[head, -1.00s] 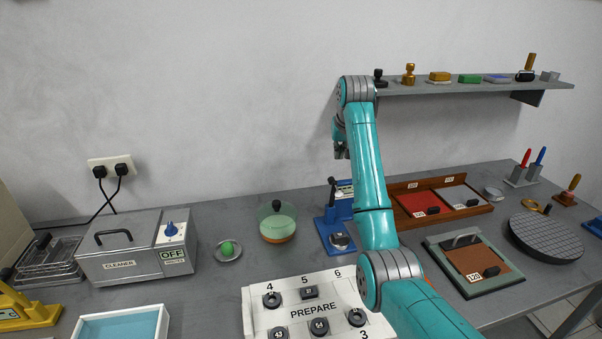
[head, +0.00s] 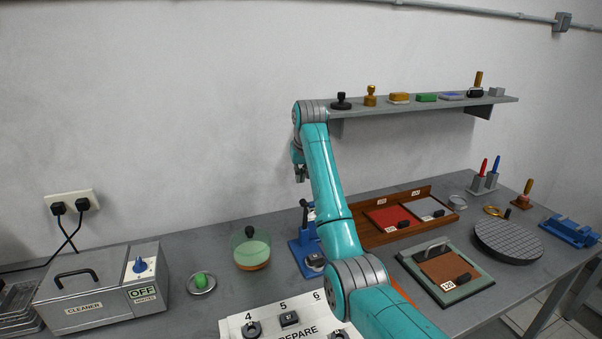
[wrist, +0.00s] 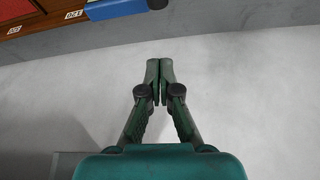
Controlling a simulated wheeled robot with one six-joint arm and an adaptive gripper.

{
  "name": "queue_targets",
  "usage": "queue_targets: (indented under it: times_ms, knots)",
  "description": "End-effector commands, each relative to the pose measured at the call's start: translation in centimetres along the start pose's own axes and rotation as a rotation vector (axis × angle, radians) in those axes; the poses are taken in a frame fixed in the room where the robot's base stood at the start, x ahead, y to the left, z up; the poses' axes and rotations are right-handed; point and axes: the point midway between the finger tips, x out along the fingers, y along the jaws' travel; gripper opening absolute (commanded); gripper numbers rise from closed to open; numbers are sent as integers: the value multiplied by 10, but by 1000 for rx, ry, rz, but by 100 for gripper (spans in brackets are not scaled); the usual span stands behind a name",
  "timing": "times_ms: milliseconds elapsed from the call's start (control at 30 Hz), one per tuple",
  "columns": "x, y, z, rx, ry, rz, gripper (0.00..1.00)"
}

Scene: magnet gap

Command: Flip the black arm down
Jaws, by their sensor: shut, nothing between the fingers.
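A blue bench device (head: 304,258) stands on the table in the head view, partly hidden behind my arm. A black upright handle (head: 305,212), likely the black arm, rises at its left side and looks raised. My gripper (head: 301,176) hangs above and behind this device, apart from it, near the wall. In the wrist view my gripper (wrist: 160,68) has its fingertips together with nothing between them, against grey wall. A blue part (wrist: 115,8) shows at the top edge of that view, probably of the same device.
A wooden tray with red and grey panels (head: 366,238) is close on the right. A shelf (head: 425,106) overhangs the back.

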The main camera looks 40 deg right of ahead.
Motion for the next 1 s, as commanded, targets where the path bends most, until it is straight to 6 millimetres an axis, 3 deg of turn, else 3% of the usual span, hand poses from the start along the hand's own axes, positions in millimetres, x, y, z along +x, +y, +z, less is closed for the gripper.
queue_targets:
  times_ms: [200,433,1000]
  knots:
    - [35,0,1,0,-2,0,0]
    - [62,0,1,0,-1,0,0]
    - [46,0,37,0,1,0,0]
